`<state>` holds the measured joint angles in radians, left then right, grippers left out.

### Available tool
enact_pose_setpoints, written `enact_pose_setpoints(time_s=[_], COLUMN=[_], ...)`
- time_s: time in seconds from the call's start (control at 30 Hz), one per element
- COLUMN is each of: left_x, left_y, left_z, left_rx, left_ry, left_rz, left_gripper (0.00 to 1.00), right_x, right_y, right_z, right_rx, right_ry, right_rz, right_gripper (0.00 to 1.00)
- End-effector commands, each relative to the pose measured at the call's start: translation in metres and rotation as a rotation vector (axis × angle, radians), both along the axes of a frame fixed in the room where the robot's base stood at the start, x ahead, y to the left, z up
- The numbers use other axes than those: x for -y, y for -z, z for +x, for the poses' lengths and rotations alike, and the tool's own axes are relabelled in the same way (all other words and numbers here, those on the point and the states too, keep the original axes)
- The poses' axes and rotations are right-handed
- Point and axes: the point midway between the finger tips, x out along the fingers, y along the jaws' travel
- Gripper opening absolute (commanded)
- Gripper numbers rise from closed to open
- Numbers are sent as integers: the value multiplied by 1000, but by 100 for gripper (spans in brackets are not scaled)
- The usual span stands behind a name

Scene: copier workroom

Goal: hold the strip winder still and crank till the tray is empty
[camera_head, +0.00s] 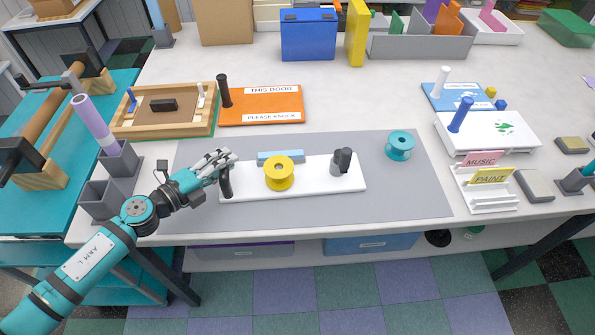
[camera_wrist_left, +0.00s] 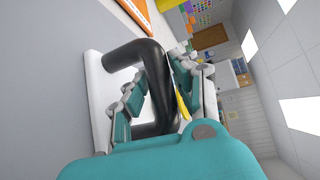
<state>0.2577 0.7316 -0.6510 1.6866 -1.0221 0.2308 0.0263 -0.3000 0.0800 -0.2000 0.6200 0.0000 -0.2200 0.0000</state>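The strip winder is a white board (camera_head: 316,186) on the grey mat, with a black handle (camera_head: 226,182) at its left end. A yellow spool (camera_head: 279,174) sits on its middle, and a grey post with a black knob (camera_head: 344,158) stands near its right end. A light blue piece (camera_head: 279,156) is partly hidden behind the yellow spool. My left gripper (camera_head: 226,158) is at the black handle. In the left wrist view, the handle (camera_wrist_left: 158,82) lies between its fingers (camera_wrist_left: 157,90), with a gap showing on one side. My right gripper is in neither view.
A teal spool (camera_head: 400,145) stands apart on the grey mat (camera_head: 405,195). An orange sign (camera_head: 262,106) and a wooden frame (camera_head: 164,128) lie behind. A white card rack (camera_head: 487,190) stands at the right. The mat's front strip is clear.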

Motion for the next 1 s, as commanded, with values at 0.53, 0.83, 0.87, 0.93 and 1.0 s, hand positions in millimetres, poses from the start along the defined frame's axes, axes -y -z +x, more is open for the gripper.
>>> enact_pose_setpoints(time_s=[0.53, 0.83, 0.87, 0.93, 1.0], left_x=[0, 0, 0, 0, 0], left_y=[3, 4, 4, 4, 5], left_z=[-1, -1, -1, -1, -1], left_rx=[-3, -6, -6, -6, -7], left_ry=[-1, 0, 0, 0, 1], left_rz=[-1, 0, 1, 1, 1], left_gripper=[0, 0, 0, 0, 0], right_x=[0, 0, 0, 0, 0], right_y=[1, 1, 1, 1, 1], right_z=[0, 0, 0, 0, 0], right_rx=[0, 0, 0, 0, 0], right_ry=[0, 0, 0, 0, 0], right_rz=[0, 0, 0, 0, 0], right_gripper=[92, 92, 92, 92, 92])
